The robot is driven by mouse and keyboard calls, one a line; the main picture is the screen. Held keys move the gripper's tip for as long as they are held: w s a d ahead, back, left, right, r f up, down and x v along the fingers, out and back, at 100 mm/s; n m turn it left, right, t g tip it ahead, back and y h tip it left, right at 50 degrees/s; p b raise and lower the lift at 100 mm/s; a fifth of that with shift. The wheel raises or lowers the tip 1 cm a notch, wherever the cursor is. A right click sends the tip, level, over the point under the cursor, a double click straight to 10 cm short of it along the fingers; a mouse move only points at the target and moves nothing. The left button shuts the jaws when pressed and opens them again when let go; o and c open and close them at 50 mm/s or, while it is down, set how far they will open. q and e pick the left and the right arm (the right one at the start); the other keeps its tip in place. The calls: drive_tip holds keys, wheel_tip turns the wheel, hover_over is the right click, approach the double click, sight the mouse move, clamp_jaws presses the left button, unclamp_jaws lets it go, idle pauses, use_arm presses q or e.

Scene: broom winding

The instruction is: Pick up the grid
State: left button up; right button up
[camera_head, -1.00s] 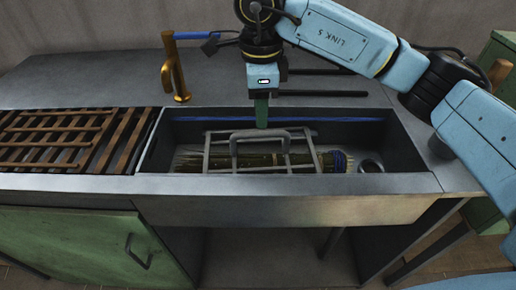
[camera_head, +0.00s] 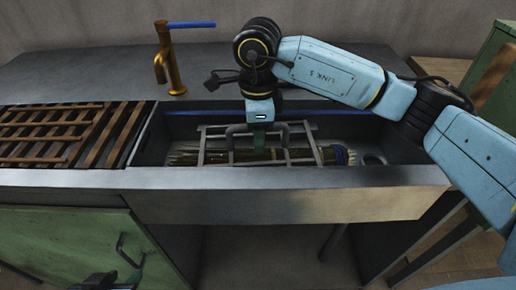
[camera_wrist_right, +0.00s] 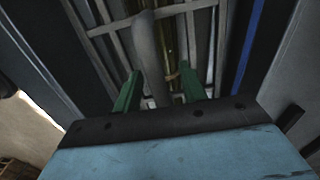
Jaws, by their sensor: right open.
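The grey metal grid (camera_head: 310,137) lies in the sink (camera_head: 400,140) over a broom (camera_head: 340,154) with a blue binding. Its raised bar handle is partly hidden by my right gripper (camera_head: 260,143) in the head view. In the right wrist view, my right gripper (camera_wrist_right: 160,90) has its green fingers apart. The handle (camera_wrist_right: 146,45) runs between them, and I cannot tell if either finger touches it. My left gripper (camera_head: 118,280) shows only partly at the bottom left, low in front of the green cabinet door, and its jaws are unclear.
A brass tap (camera_head: 165,60) with a blue lever stands behind the sink. A slatted wooden rack (camera_head: 60,135) lies on the counter to the left. The sink's front wall (camera_head: 290,180) and a blue rod (camera_head: 330,114) along its back border the grid.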

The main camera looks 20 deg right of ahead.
drive_tip(key=shift+f, duration=0.1)
drive_tip(key=shift+c, duration=0.3)
clamp_jaws()
idle(0.4)
